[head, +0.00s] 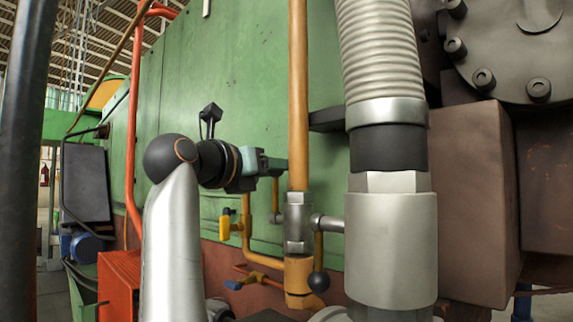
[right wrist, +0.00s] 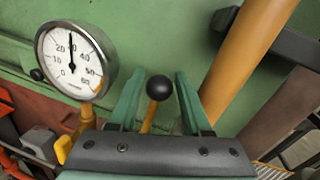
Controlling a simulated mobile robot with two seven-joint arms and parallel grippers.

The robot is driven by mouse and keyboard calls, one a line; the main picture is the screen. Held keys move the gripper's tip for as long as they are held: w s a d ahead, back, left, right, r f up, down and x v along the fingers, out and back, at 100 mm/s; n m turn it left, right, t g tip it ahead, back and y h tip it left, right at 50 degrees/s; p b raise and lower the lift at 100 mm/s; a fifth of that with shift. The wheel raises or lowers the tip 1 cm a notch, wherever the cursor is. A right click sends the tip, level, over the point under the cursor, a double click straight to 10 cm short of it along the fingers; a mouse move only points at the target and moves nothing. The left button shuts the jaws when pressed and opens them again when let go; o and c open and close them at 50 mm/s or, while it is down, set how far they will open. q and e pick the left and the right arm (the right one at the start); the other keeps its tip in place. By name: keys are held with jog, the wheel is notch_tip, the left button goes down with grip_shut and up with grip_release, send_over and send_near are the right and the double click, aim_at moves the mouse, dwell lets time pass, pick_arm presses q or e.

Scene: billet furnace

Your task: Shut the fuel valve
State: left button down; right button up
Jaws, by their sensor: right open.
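A lever with a round black knob (right wrist: 159,88) on a yellow stem shows in the right wrist view, between the green fingers of my right gripper (right wrist: 166,80). The fingers are apart, with visible gaps on both sides of the knob; how deep it sits between them is unclear. In the head view my right gripper (head: 279,165) is just left of the upright yellow pipe (head: 298,90). A short yellow stem (head: 276,197) shows below the fingers, its top hidden by them. The frames do not label which lever is the fuel valve. My left gripper is not in view.
A pressure gauge (right wrist: 72,62) stands close left of the fingers. A second black ball knob (head: 318,282) hangs low by the pipe. A yellow handle (head: 225,224) and a blue handle (head: 233,285) are lower left. A thick ribbed hose (head: 380,60) stands right. The green wall (head: 240,60) lies behind.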

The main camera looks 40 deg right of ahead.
jog(key=shift+x, duration=1.4)
jog(key=shift+c, duration=0.2)
grip_shut()
